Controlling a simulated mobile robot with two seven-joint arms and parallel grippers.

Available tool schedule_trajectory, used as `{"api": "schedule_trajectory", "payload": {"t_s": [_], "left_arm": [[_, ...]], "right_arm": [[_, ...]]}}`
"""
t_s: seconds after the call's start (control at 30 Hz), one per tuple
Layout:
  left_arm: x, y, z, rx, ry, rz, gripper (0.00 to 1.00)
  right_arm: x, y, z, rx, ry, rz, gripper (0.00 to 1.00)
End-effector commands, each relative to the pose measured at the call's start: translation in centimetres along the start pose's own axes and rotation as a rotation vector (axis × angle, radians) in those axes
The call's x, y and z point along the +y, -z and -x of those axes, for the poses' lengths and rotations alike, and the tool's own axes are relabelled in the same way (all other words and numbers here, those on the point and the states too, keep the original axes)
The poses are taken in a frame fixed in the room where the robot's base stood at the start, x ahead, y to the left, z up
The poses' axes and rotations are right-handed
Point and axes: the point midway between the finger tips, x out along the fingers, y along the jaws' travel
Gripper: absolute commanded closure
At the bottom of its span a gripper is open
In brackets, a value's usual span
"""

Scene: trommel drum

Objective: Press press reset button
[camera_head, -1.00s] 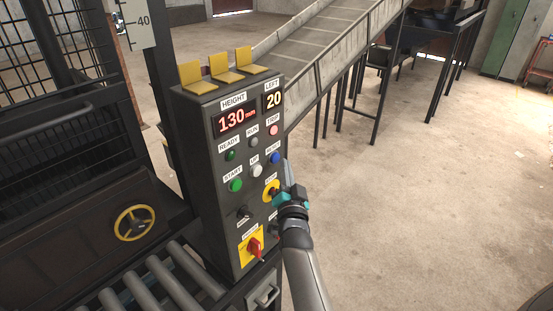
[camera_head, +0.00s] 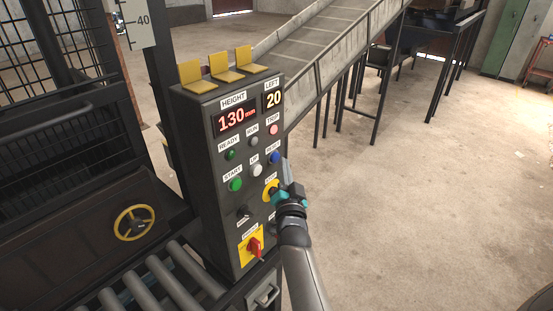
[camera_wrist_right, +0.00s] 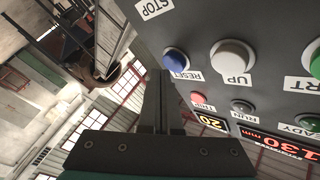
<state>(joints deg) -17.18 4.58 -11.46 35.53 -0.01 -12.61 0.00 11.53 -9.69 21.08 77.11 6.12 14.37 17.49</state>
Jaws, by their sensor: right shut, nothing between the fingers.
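The blue reset button (camera_head: 275,158) sits on the right side of the dark control panel (camera_head: 222,190), under a RESET label. It also shows in the right wrist view (camera_wrist_right: 175,59), upside down with its label. My right gripper (camera_head: 286,172) is just in front of the panel's right edge, a little below and right of the blue button. In the right wrist view its fingers (camera_wrist_right: 159,78) are together and empty, with their tips close beside the button; whether they touch it I cannot tell. My left gripper is not in view.
A white UP button (camera_head: 257,170), a green start button (camera_head: 235,184) and a red trip lamp (camera_head: 273,130) are nearby. The yellow-ringed stop (camera_head: 268,191) is partly hidden by my gripper. Rollers (camera_head: 172,280) lie lower left. Open floor (camera_head: 430,200) spreads to the right.

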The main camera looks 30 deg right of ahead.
Motion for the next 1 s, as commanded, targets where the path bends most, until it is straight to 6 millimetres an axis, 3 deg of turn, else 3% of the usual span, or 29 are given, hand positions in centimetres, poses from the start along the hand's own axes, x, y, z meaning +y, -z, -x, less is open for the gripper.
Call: {"api": "schedule_trajectory", "payload": {"t_s": [1.0], "left_arm": [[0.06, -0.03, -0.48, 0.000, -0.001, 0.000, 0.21]], "right_arm": [[-0.45, -0.56, -0.67, -0.001, -0.001, -0.001, 1.00]]}}
